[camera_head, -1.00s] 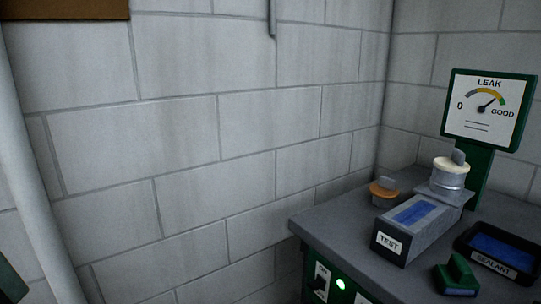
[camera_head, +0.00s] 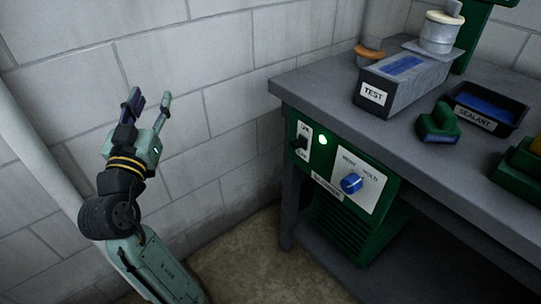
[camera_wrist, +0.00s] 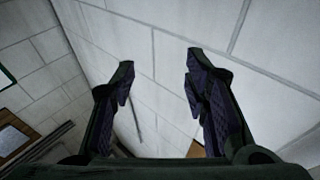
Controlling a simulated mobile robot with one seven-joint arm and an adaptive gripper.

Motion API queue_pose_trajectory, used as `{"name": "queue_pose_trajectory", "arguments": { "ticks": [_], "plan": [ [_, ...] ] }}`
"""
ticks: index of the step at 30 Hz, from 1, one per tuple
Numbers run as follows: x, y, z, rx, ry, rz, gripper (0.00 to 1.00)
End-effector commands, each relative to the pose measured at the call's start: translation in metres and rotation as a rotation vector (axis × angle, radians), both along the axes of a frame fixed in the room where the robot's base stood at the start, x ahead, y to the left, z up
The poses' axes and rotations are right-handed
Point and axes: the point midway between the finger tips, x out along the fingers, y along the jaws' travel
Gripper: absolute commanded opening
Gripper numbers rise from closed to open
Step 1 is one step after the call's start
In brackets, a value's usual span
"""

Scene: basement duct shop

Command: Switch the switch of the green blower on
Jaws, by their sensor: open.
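The green blower (camera_head: 348,222) is set under the front edge of the grey bench. Its black switch (camera_head: 301,142) sits on a white plate marked ON above and OFF below, at the upper left of its front. The lever is too small to tell which way it is tipped.
A blue knob (camera_head: 351,183) is on the blower's front, right of the switch. The bench (camera_head: 330,97) holds a TEST box (camera_head: 400,85), a SEALANT tray (camera_head: 476,124) and a small green object (camera_head: 437,124). Clear space lies between my gripper and the bench.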

Motion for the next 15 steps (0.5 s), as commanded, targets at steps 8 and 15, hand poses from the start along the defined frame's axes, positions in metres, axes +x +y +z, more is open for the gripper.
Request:
{"name": "queue_pose_trajectory", "arguments": {
  "ticks": [8,15],
  "plan": [
    [-0.021,-0.176,-0.137,0.092,0.22,-0.721,0.42],
    [-0.036,-0.211,-0.151,0.123,0.228,-0.87,0.42]
  ]
}}
